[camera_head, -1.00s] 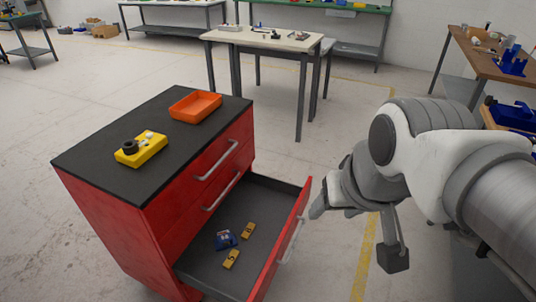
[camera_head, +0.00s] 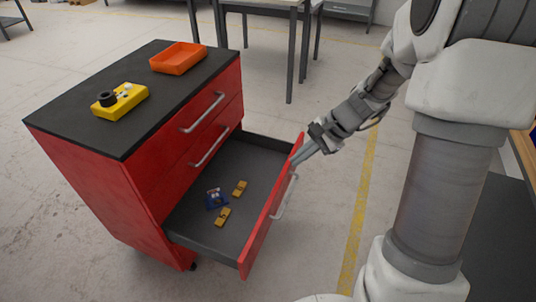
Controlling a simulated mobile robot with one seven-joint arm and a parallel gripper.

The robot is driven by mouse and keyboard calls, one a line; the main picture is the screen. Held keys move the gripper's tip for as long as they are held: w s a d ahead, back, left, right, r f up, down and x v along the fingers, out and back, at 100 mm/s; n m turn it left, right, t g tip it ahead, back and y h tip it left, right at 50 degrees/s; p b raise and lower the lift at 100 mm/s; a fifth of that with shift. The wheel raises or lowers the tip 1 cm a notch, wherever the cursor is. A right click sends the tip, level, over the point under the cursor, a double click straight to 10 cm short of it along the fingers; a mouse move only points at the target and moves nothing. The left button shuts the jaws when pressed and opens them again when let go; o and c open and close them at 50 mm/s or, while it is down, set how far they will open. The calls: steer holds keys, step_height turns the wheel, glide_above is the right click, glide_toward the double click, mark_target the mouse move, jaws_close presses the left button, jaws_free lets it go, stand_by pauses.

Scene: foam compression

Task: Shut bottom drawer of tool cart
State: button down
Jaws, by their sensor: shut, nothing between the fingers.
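The red tool cart (camera_head: 95,190) with a black top stands at the left. Its bottom drawer (camera_head: 265,222) is pulled well out, and its red front with a grey handle (camera_head: 284,197) faces right. In the drawer lie a blue item (camera_head: 215,199) and two yellow items (camera_head: 240,188). The two drawers above it are shut. My gripper (camera_head: 298,160) is shut and empty, with its fingertips at the far upper end of the drawer front, near the handle. I cannot tell whether they touch it.
On the cart top are an orange tray (camera_head: 178,59) and a yellow block with a black round part (camera_head: 120,103). A table (camera_head: 268,3) stands behind the cart. The floor right of the drawer, with a yellow line (camera_head: 357,215), is clear.

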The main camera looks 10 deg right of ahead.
steer(key=w+d+f+m+t+y+b, duration=0.1)
steer(key=w+d+f+m, duration=0.15)
steer(key=f, duration=0.45)
steer(key=w+d+f+m+b, duration=0.15)
steer(key=f+m, duration=0.25)
steer(key=f, duration=0.4)
steer(key=m+t+b, duration=0.1)
steer(key=m+b, duration=0.3)
steer(key=b, duration=0.1)
glide_toward(271, 206)
steer(key=shift+y, duration=0.3)
steer(key=f, duration=0.1)
steer(key=w+a+f, duration=0.1)
steer(key=f, duration=0.1)
steer(key=a+f, duration=0.1)
steer(key=shift+w+a+f, duration=0.1)
steer(key=shift+w+f, duration=0.15)
steer(key=shift+f, duration=0.1)
steer(key=shift+w+a+r, duration=0.1)
steer(key=shift+w+a, duration=0.2)
steer(key=shift+a, duration=0.15)
